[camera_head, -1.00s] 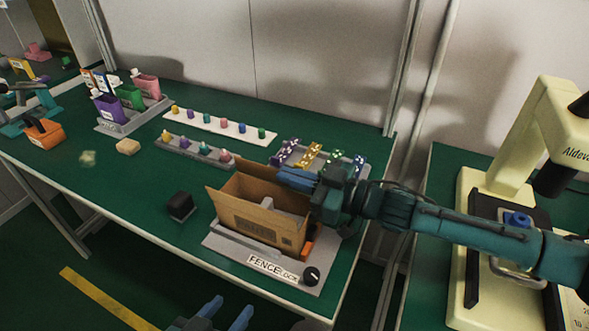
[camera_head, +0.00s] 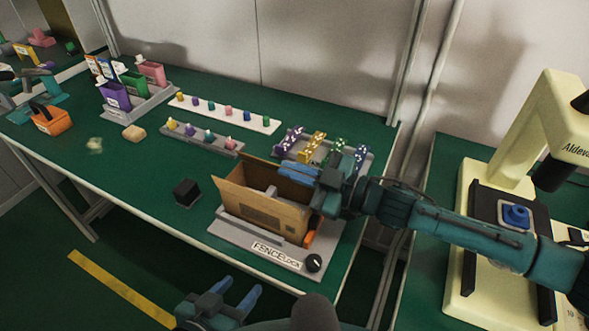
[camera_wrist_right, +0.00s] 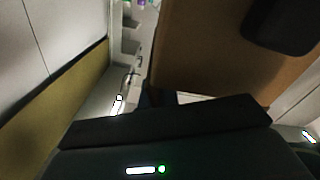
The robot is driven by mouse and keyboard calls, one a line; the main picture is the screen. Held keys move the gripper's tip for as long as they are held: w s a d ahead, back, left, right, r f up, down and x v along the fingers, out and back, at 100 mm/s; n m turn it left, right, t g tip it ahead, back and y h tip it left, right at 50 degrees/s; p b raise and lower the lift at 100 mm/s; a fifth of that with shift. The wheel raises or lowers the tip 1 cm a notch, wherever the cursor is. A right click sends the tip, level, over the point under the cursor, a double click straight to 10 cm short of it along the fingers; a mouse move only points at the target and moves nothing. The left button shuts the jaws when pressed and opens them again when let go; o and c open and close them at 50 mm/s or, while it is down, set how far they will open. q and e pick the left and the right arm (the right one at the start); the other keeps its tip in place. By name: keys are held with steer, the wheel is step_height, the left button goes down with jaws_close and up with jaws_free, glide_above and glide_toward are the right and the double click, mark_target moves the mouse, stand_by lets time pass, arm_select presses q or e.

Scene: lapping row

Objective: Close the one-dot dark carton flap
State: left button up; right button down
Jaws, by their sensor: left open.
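The open brown carton (camera_head: 262,210) sits in a grey base marked FENCELOCK (camera_head: 225,231). A flap (camera_head: 230,170) stands up at its left and back side, and a pale grey item shows inside. I cannot make out a dot mark on any flap. My right gripper (camera_head: 298,172) is at the carton's far right top edge, its fingers over or against the rim; contact and jaw opening are unclear. Brown cardboard (camera_wrist_right: 215,50) fills the upper right of the right wrist view. My left gripper (camera_head: 238,292) is open and empty, low in front of the table edge, apart from the carton.
A black block (camera_head: 187,192) stands left of the carton. Behind are a tray of dotted blocks (camera_head: 318,148) and peg strips (camera_head: 222,115). A black knob (camera_head: 313,263) is on the base's front right corner. The table's front left is mostly clear.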

steer(key=c, duration=2.1)
jaws_free()
steer(key=o, duration=0.5)
steer(key=shift+c, duration=0.2)
steer(key=shift+d, duration=0.1)
steer(key=v, duration=1.3)
